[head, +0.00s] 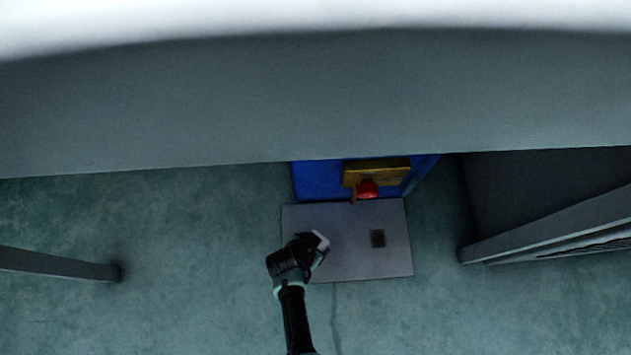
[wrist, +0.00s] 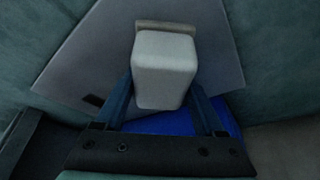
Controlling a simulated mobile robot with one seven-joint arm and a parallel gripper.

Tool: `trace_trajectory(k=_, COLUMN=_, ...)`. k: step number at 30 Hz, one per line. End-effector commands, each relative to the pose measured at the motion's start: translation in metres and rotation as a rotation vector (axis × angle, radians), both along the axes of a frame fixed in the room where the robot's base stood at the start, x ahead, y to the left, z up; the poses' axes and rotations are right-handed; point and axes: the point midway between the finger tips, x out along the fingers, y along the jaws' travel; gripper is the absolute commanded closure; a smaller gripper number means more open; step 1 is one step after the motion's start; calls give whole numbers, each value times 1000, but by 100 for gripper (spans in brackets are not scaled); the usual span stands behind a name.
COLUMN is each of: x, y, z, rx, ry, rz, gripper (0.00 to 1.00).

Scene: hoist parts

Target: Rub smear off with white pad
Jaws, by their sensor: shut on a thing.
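A white pad (head: 321,240) is held in my gripper (head: 312,246), whose fingers are shut on it. In the wrist view the pad (wrist: 165,72) is a pale block with a tan strip along its far end, between the two dark fingers. The pad is over the left part of a grey plate (head: 345,262); I cannot tell whether it touches. A dark square patch (head: 377,238), which looks like the smear, lies on the plate to the right of the pad. In the wrist view this patch (wrist: 93,100) shows left of the gripper.
A blue box (head: 317,181) stands behind the plate, with a yellow part (head: 376,172) and a red knob (head: 367,189) on it. A large grey surface (head: 300,110) spans the view above. Grey beams stand at left (head: 60,265) and right (head: 560,232). Green floor around the plate is clear.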

Motion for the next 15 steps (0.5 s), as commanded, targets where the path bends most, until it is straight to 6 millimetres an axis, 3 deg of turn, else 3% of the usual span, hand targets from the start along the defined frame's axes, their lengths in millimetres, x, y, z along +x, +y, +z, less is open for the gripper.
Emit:
trace_trajectory(k=9, x=-3, y=-46, z=1, rx=-5, ry=7, rz=-12, gripper=100)
trace_trajectory(k=15, x=-2, y=-60, z=1, rx=-4, ry=3, rz=-9, gripper=100)
